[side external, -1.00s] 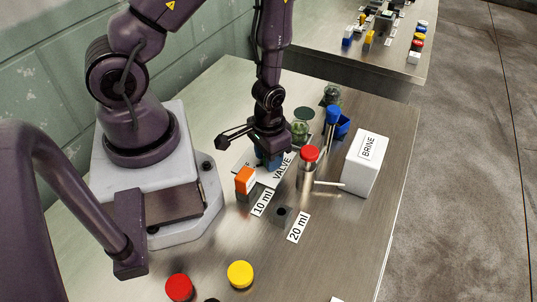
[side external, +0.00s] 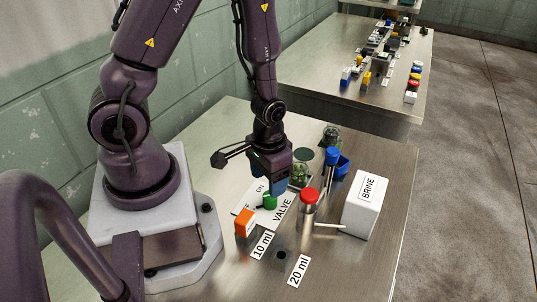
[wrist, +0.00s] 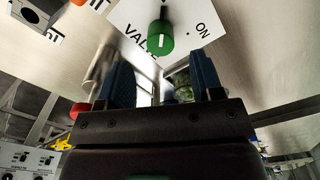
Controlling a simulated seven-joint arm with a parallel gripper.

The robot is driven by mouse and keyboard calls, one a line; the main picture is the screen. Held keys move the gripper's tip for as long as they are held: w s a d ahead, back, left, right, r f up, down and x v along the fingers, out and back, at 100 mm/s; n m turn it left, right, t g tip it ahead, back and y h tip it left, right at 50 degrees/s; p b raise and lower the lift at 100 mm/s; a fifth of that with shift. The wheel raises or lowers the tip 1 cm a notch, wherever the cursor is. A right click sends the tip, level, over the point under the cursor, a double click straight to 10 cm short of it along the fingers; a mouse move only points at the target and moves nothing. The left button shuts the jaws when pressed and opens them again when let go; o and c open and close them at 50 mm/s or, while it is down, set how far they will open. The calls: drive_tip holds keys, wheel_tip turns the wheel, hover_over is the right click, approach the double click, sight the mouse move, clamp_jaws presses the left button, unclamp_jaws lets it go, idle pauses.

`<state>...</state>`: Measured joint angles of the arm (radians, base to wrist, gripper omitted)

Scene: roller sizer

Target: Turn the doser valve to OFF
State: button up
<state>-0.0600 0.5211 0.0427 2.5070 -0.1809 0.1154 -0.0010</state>
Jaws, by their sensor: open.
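The exact setting is hard to tell. My gripper (side external: 278,186) is above and just behind the knob, apart from it. Its two blue fingers are spread and empty in the wrist view (wrist: 162,75).
An orange block (side external: 244,223) stands left of the 10 ml label. A red-capped tube (side external: 308,205), a blue-topped item (side external: 331,158), jars (side external: 300,172) and a white BRINE box (side external: 366,205) stand close by on the right. The table front right is clear.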

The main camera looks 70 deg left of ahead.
wheel_tip(320, 180, up, 7)
drive_tip(key=shift+f, duration=0.2)
idle(0.4)
wheel_tip(320, 180, up, 11)
drive_tip(key=m+t, duration=0.1)
drive_tip(key=m, duration=0.1)
hover_over(266, 197)
drive_tip(key=d, duration=0.2)
drive_tip(key=s+r+m+t, duration=0.1)
drive_tip(key=s+r+t, duration=0.2)
drive_tip(key=r, duration=0.7)
drive_tip(key=shift+r+t, duration=0.2)
drive_tip(key=shift+t, duration=0.6)
